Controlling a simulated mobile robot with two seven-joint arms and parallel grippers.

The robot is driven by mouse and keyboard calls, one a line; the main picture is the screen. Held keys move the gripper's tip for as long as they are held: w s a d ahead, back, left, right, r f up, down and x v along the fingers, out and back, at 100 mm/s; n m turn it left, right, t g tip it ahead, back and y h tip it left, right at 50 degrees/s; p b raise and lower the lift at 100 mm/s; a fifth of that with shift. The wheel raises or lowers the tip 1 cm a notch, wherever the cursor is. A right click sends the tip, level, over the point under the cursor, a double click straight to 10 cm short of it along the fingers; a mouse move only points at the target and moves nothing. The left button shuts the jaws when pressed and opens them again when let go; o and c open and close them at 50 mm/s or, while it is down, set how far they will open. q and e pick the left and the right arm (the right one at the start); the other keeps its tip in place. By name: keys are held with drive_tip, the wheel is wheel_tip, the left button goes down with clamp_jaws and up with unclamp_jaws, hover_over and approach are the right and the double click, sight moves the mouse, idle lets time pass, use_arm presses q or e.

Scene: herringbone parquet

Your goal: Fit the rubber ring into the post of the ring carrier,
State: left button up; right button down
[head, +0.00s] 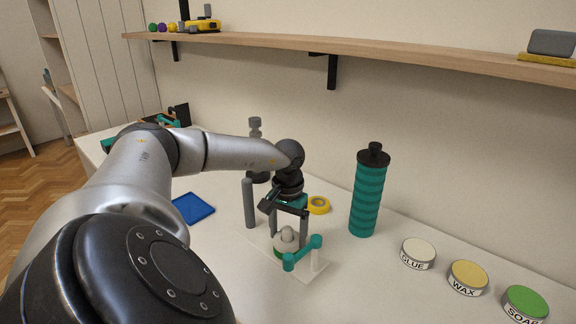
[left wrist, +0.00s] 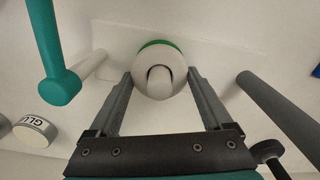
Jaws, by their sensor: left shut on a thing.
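My left gripper (head: 288,233) points down over a thin white base plate (head: 262,243) on the table. It is shut on a pale round piece (head: 287,247) with a grey knob or post top in its middle. The left wrist view also shows this piece (left wrist: 152,87) between the fingertips (left wrist: 160,76), with a green rim (left wrist: 161,43) behind it. I cannot tell whether the pale piece or the green part is the rubber ring, nor how either sits on a post.
A teal bar (head: 303,253) and a white post (head: 319,259) stand close at the right. A teal bottle (head: 367,195), a yellow roll (head: 318,205), several labelled tins (head: 468,278) and a blue tray (head: 193,208) are around. A shelf (head: 330,43) hangs above.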

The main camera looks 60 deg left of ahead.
use_arm(q)
drive_tip(key=o, duration=1.2)
drive_tip(key=shift+c, duration=0.2)
wheel_tip(320, 180, up, 6)
drive_tip(key=shift+f+p, duration=0.15)
drive_tip(key=shift+p, duration=0.6)
wheel_tip(320, 180, up, 10)
drive_tip(key=p, duration=0.1)
drive_tip(key=shift+f+p, duration=0.25)
drive_tip(key=shift+p, duration=0.15)
use_arm(e)
drive_tip(key=shift+r, duration=1.6)
use_arm(q)
drive_tip(key=shift+s, duration=0.1)
